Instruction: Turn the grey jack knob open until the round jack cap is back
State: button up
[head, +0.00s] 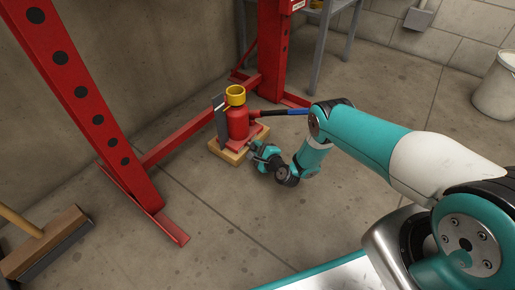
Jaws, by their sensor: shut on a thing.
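The red bottle jack (238,123) stands upright on a wooden block on the floor, inside the red frame. A round yellow piece (236,97) tops it; I cannot tell whether this is the jack cap or a collar around it. My arm reaches down from the right, and my gripper (257,151) is at the low front right of the jack, by its base. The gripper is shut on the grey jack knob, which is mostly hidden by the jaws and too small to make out.
A blue-and-black handle (285,112) sticks out right from the jack, close to my arm. A dark upright plate (220,121) stands left of the jack. Red posts (85,105) flank it. A broom (45,243) lies lower left; a white bucket (495,92) stands far right. The front floor is clear.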

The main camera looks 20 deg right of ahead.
jog(key=shift+n, duration=0.4)
jog(key=shift+t, duration=0.3)
jog(key=o, duration=0.9)
jog(key=shift+s, duration=0.1)
jog(key=p+v, duration=0.4)
jog(key=v, duration=0.1)
jog(key=p+v, duration=0.4)
jog(key=v, duration=0.1)
jog(key=p+v, duration=0.5)
jog(key=shift+s+r, duration=0.3)
jog(key=shift+r, duration=0.05)
jog(key=shift+s+d+f+p, duration=0.1)
jog(key=shift+s+d+p, duration=0.1)
jog(key=shift+s+p, duration=0.45)
jog(key=shift+s, duration=0.1)
